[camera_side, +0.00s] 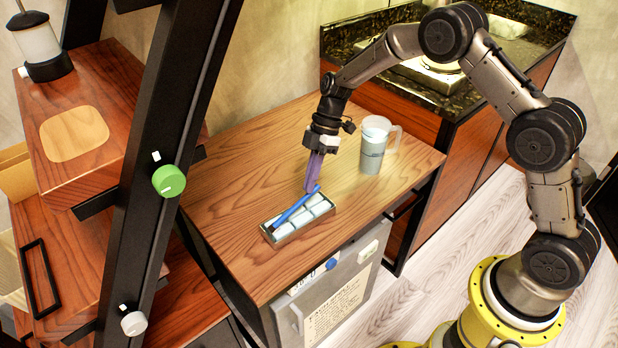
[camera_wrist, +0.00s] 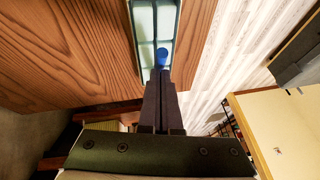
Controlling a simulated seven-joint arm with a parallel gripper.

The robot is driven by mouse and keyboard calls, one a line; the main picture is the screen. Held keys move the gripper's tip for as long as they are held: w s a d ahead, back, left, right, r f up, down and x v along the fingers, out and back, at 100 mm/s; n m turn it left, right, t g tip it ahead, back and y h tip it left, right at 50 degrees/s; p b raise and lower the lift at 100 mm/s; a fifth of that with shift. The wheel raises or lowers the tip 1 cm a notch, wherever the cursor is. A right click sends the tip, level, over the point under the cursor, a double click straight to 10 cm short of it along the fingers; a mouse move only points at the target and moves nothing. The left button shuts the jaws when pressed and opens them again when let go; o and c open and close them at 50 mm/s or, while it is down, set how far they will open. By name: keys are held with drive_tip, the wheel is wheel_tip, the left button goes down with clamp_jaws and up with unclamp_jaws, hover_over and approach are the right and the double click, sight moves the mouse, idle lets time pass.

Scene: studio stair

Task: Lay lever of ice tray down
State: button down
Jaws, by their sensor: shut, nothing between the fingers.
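The ice tray (camera_side: 306,229) is a narrow grey tray with pale cells near the front edge of the wooden top. It also shows in the wrist view (camera_wrist: 145,22). Its blue lever (camera_side: 294,212) runs lengthwise over the tray, from the left end toward the right end. It looks slightly raised at the right; the exact angle is hard to tell. In the wrist view only a blue end (camera_wrist: 162,56) shows. My gripper (camera_side: 311,187) points down with its purple fingers together and empty, right by the lever's right end. I cannot tell whether they touch.
A grey jug (camera_side: 374,146) with a pale handle stands behind the tray, to the right of my gripper. A dark stone counter (camera_side: 470,88) is at the back right. The wooden top (camera_side: 235,190) is clear left of the tray. A dark slanted post (camera_side: 165,110) stands in the foreground.

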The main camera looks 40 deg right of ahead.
sight(317, 186)
drive_tip(key=f+y, duration=0.1)
drive_tip(key=d+f+y, duration=0.1)
drive_tip(key=d+f, duration=0.1)
drive_tip(key=f, duration=0.1)
drive_tip(key=shift+s+y, duration=0.1)
drive_tip(key=shift+y, duration=0.3)
drive_tip(key=shift+d+f, duration=0.2)
drive_tip(key=shift+f, duration=0.3)
drive_tip(key=shift+r, duration=0.15)
